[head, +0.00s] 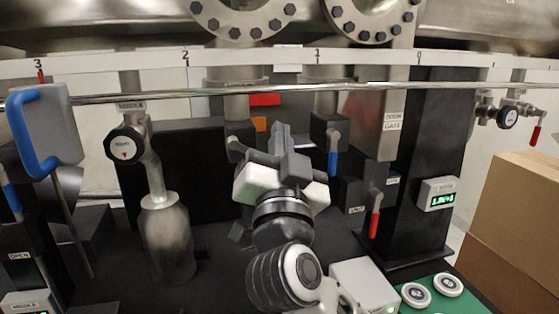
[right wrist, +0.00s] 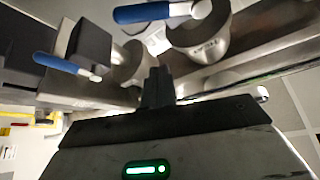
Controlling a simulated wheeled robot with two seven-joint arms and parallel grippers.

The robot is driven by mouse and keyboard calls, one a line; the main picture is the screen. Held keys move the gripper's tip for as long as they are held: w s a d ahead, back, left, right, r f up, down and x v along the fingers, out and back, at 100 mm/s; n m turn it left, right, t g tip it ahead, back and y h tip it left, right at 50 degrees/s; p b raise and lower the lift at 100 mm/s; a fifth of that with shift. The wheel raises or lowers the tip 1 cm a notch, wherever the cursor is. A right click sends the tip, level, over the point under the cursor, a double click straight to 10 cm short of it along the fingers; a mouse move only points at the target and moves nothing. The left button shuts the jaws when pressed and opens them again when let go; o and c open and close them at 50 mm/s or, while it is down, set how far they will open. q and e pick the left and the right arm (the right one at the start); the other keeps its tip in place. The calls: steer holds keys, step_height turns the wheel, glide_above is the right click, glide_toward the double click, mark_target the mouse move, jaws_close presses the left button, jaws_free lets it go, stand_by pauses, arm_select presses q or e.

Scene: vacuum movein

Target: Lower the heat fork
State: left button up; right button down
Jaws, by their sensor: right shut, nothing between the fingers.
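No part is clearly marked as a heat fork, so I cannot tell which thing it is. My right gripper (head: 282,142) reaches up in the middle of the head view, below the large metal vessel (head: 300,55), with its fingers together and nothing between them. Its fingers also show in the right wrist view (right wrist: 158,88), pointing towards metal pipework. A blue-handled lever (head: 333,160) hangs to the right of the gripper. Two blue levers, an upper one (right wrist: 150,11) and a left one (right wrist: 68,63), show ahead of the fingers in the wrist view. My left gripper is not in view.
A horizontal metal rail (head: 440,87) crosses above the gripper. A grey block with a blue handle (head: 20,130) is at the left. A red-handled lever (head: 375,222) and a green display (head: 441,200) are at the right. A cardboard box (head: 515,215) stands far right.

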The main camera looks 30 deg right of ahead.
steer(key=w+f, duration=0.1)
steer(key=w+f+b, duration=0.1)
steer(key=f, duration=0.1)
steer(key=shift+w+a, duration=0.15)
steer(key=shift+a, duration=0.2)
steer(key=shift+w, duration=0.1)
